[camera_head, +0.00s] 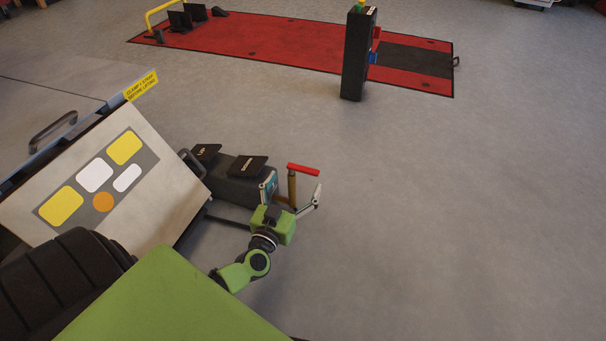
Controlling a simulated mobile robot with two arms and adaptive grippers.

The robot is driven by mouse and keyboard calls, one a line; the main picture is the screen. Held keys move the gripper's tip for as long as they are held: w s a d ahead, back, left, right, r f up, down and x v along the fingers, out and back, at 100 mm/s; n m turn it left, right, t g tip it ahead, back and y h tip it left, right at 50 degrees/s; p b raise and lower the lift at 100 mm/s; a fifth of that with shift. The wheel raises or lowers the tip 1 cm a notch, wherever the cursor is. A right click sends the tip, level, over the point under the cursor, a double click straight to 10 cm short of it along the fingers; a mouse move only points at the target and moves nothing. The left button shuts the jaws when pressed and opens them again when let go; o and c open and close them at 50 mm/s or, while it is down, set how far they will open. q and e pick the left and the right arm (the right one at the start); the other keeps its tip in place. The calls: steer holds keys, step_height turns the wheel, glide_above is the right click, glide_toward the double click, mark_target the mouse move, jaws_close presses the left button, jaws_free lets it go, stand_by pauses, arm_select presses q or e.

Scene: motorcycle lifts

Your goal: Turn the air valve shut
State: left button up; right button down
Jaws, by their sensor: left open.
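The air valve has a red lever handle (303,169) on top of an upright brass stem (292,188). It stands at the right end of a dark foot pedal unit (236,187) on the floor, with pedals marked UP and DOWN. The red handle points to the right in the head view. My left gripper (293,193) is open, with one finger on each side of the stem in the picture, just below the handle. I cannot tell whether a finger touches the valve. The gripper's body hides the stem's lower part. My right gripper is not in view.
A red lift platform (265,40) with a black post (357,60) lies at the back. The grey floor (460,220) at the right is clear.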

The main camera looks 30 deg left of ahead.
mark_target(302, 172)
arm_select(q)
steer(key=b+x, duration=0.2)
steer(key=x, duration=0.4)
steer(key=shift+f, duration=0.15)
steer(key=shift+w, duration=0.4)
steer(key=c, duration=1.6)
